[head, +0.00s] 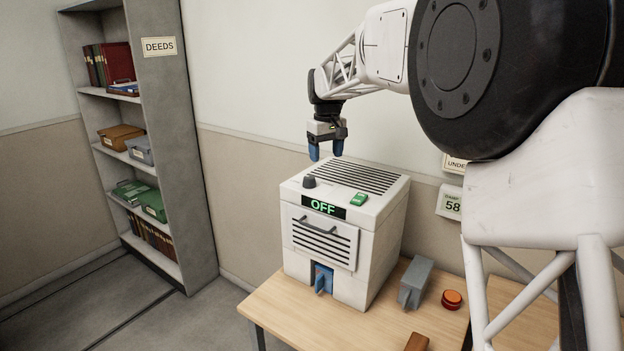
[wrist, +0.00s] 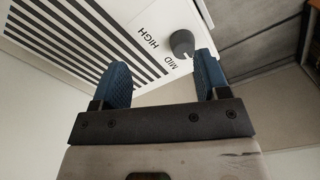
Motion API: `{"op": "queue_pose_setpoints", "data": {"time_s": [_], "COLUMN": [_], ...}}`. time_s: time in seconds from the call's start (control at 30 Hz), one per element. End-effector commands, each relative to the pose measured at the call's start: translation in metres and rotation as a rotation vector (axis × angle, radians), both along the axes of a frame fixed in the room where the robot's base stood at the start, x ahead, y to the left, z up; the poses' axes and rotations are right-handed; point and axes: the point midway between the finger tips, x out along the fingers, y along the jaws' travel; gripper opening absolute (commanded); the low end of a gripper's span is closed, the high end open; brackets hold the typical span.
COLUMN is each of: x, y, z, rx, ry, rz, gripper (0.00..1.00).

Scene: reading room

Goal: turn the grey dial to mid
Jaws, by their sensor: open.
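The grey dial (head: 309,181) sits on the top left corner of a white machine (head: 378,218), whose display (head: 324,207) reads OFF in green. In the wrist view the dial (wrist: 182,43) shows near the labels MID and HIGH (wrist: 149,38); other markings are hidden or out of view. My gripper (head: 326,151) is open and empty, pointing down above the machine's top. In the wrist view its blue fingers (wrist: 160,80) stand apart, with the dial beyond the right finger's tip, not clearly between them. I see no contact with the dial.
A green switch (head: 358,199) and a vent (head: 356,178) are on the machine's top. A grey block (head: 414,284) and a red button (head: 452,299) stand on the wooden table (head: 276,311). Shelves (head: 186,130) stand left.

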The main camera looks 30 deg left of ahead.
Motion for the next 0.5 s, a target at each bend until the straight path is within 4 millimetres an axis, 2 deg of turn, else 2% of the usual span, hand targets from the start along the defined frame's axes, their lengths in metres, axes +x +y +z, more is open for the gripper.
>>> {"op": "queue_pose_setpoints", "data": {"time_s": [0.03, 0.2, 0.3, 0.5], "x": [-0.002, -0.006, -0.006, -0.007], "y": [0.015, 0.045, 0.051, 0.053], "z": [-0.005, -0.012, -0.015, -0.015], "rx": [-0.003, -0.007, -0.007, -0.008], "ry": [0.003, 0.007, 0.008, 0.009], "rz": [0.018, 0.054, 0.062, 0.064], "gripper": [0.68, 0.68, 0.68, 0.68]}}
